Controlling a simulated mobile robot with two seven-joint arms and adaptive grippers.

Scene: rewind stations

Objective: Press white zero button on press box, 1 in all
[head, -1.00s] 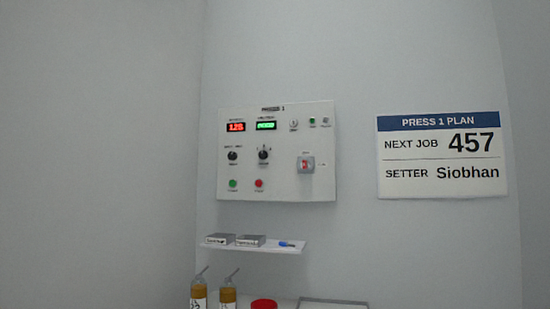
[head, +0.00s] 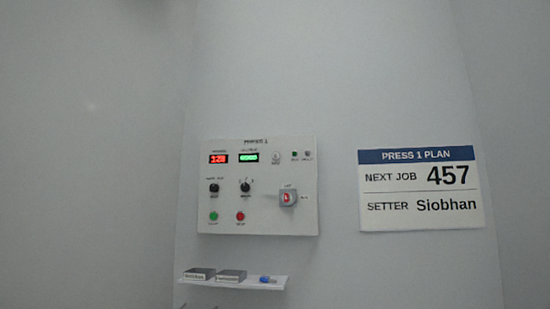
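The press box (head: 258,214) is a white panel on the wall, slightly left of centre in the head view. A small pale round button or knob (head: 276,156) sits on its top row, right of the green display (head: 249,157); its label is too blurred to read. A red display (head: 219,159) is at the top left. Two black knobs, a green button (head: 213,217), a red button (head: 240,216) and a red switch on a grey plate (head: 288,198) are lower down. Neither of my grippers is in view.
A sign (head: 420,189) reading PRESS 1 PLAN, NEXT JOB 457, SETTER Siobhan hangs to the right. Below the box a narrow white shelf (head: 245,283) holds two grey boxes and a small blue item (head: 267,279). The wall around is bare.

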